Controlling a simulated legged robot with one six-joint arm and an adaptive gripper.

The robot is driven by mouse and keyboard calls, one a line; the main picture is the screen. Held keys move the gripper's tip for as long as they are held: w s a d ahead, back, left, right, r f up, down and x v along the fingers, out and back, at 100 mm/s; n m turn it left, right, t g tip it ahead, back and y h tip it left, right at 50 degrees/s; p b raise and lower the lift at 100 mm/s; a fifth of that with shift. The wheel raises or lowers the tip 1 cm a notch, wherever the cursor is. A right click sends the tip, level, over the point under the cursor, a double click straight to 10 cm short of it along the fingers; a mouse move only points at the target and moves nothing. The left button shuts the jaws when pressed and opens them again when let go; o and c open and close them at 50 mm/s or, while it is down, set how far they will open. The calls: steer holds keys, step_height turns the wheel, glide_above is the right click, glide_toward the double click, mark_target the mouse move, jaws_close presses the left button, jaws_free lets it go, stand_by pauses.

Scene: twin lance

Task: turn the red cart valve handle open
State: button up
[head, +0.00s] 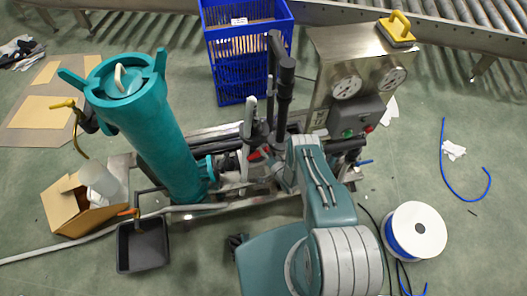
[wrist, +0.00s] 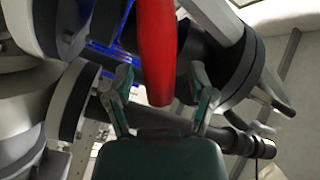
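The red valve handle (wrist: 157,50) hangs down from the top of the wrist view, and its rounded lower end shows. My gripper (wrist: 161,74) is open. Its two teal fingers stand to the left and right of the handle, with a visible gap on each side. I cannot tell how deep the handle lies between them. In the head view a small red handle (head: 254,155) shows among the cart's pipework, just left of my arm's end. My fingertips are hard to make out there.
Dark pipes and flanges crowd both sides of my fingers. On the cart stand a teal cylinder (head: 160,130), a black upright pipe (head: 285,95) and a gauge panel (head: 330,60). A blue crate (head: 240,50) is behind. A cable spool (head: 416,231) lies right.

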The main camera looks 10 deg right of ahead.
mark_target(257, 153)
jaws_close()
steer(key=shift+r, duration=0.1)
steer(key=n, duration=0.2)
steer(key=a+r+n+g, duration=0.1)
steer(key=n, duration=0.1)
steer(key=shift+g+h, duration=0.3)
steer(key=shift+h, duration=0.1)
steer(key=n, duration=0.1)
steer(key=a+n+h, duration=0.1)
steer(key=n, duration=0.1)
steer(key=shift+r+g, duration=0.2)
steer(key=shift+g, duration=0.1)
steer(key=shift+a+n+g+h, duration=0.15)
steer(key=shift+a+n+h, duration=0.2)
steer(key=shift+n, duration=0.3)
steer(key=shift+a+n+g+h, duration=0.15)
steer(key=shift+n+h, duration=0.3)
steer(key=shift+n, duration=0.2)
steer(key=shift+o, duration=1.2)
jaws_free()
